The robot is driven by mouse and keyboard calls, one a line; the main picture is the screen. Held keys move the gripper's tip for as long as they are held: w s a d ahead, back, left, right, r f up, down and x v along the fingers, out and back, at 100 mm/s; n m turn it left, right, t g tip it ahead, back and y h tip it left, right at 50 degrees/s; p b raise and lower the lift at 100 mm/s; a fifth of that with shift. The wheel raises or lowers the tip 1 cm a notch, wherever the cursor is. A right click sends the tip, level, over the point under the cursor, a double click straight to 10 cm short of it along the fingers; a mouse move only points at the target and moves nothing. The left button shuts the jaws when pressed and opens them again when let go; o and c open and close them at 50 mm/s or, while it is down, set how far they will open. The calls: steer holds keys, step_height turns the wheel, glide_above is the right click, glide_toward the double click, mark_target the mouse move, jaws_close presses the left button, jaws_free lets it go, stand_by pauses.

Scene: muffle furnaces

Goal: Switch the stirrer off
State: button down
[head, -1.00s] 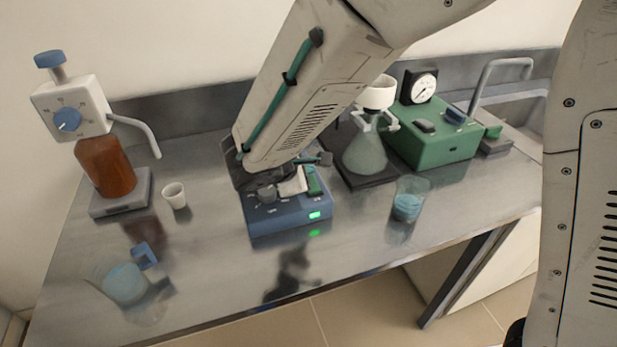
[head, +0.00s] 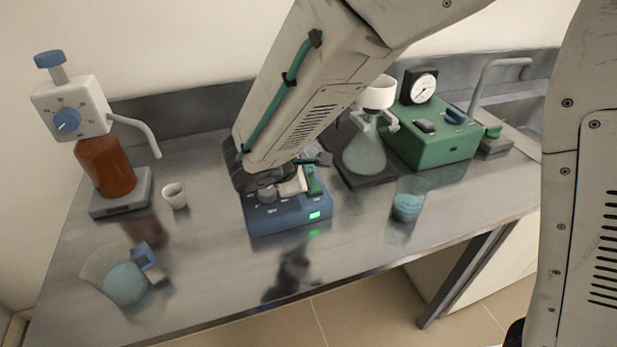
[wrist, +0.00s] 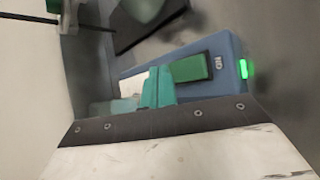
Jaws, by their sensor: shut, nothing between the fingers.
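The stirrer is a blue box (head: 290,220) on the bench, below my arm in the head view. In the head view the arm hides most of the stirrer's top.
A flask on a dark plate (head: 364,178) and a green pump box (head: 436,145) with a gauge stand behind right. A beaker (head: 407,205) is to the right, a small white cup (head: 174,196) and a brown dispenser bottle (head: 106,168) to the left. The front bench middle is clear.

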steer(key=shift+f, duration=0.4)
steer(key=shift+w+f, duration=0.1)
steer(key=shift+f, duration=0.25)
stand_by(0.5)
steer(key=shift+r, duration=0.15)
steer(key=shift+r, duration=0.65)
steer(key=shift+s+d+r, duration=0.1)
steer(key=shift+s+r, duration=0.15)
steer(key=shift+r, duration=1)
steer(key=shift+s+r, duration=0.2)
steer(key=shift+r, duration=1.05)
